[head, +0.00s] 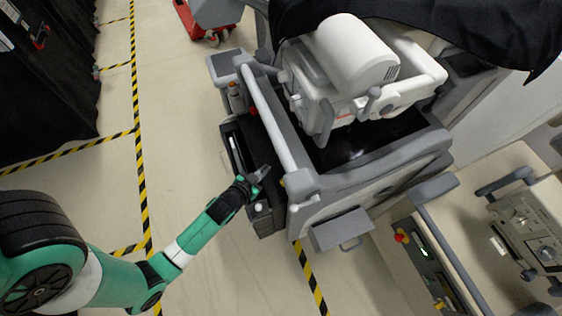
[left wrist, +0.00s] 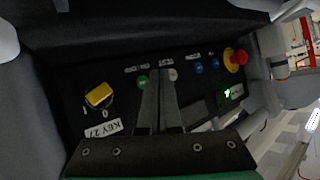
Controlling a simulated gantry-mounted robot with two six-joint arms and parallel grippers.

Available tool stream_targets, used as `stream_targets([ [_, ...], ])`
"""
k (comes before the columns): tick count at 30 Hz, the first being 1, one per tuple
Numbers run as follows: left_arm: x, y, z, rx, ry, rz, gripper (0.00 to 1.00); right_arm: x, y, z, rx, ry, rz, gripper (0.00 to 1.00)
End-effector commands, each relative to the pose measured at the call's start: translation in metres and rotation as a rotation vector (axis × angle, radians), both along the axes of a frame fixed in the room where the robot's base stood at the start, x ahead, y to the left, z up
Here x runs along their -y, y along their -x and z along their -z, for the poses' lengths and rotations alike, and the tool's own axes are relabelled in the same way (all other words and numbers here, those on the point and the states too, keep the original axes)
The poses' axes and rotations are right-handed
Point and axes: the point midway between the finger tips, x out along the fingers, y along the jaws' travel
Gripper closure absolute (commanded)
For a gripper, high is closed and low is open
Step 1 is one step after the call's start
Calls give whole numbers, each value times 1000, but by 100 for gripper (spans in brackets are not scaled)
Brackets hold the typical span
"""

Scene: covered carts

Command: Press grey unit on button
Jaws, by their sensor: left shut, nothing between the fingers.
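The grey unit (head: 350,180) is a cart with a white machine on top, in the middle of the head view. Its dark control panel faces my left gripper (head: 262,175). In the left wrist view the panel (left wrist: 120,80) carries a green button (left wrist: 143,82), a pale button (left wrist: 172,75), two blue buttons and a yellow key switch (left wrist: 99,96). The left gripper's shut, empty fingers (left wrist: 159,78) point at the panel, with their tips between the green and pale buttons. I cannot tell whether they touch. The tips partly cover those buttons. The right gripper is not in view.
A red-and-yellow emergency stop (left wrist: 236,60) and a lit green display (left wrist: 232,93) sit on the panel's right. A white handle bar (head: 270,118) runs along the cart's side. Another cart (head: 430,250) stands at the lower right. Open floor (head: 185,120) lies left.

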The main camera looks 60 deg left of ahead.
Motion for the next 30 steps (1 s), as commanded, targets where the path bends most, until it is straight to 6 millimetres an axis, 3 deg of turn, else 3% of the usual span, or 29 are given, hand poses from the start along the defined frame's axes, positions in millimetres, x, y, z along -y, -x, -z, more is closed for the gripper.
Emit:
stream_targets([
  [3,-2,13,-4,-4,3,-1,100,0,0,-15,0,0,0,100],
  [9,-4,27,-2,-2,0,-2,100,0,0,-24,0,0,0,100],
  [30,-4,27,0,1,-1,-1,100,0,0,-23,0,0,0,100],
])
